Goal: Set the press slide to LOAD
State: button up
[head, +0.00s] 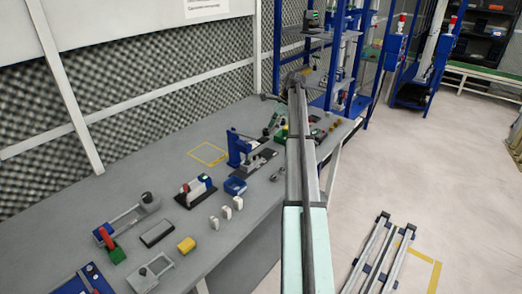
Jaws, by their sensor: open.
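A small blue press (235,148) with a lever stands on the grey bench, left of my arm. A dark flat base (262,158) lies at its foot; this may be the press slide, but its position cannot be read. No LOAD marking is legible. My arm runs from the bottom middle up to a dark joint near the far end of the bench. I cannot make out my gripper; the far end of the arm is too small and partly hidden.
Blue racks (340,60) stand behind. Floor at right is partly clear, with rails (380,250) lying there.

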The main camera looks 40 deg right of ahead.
aim_at(260, 153)
jog(key=p+x, duration=0.2)
jog(key=x, duration=1.1)
jog(key=shift+f, duration=0.35)
grip_shut()
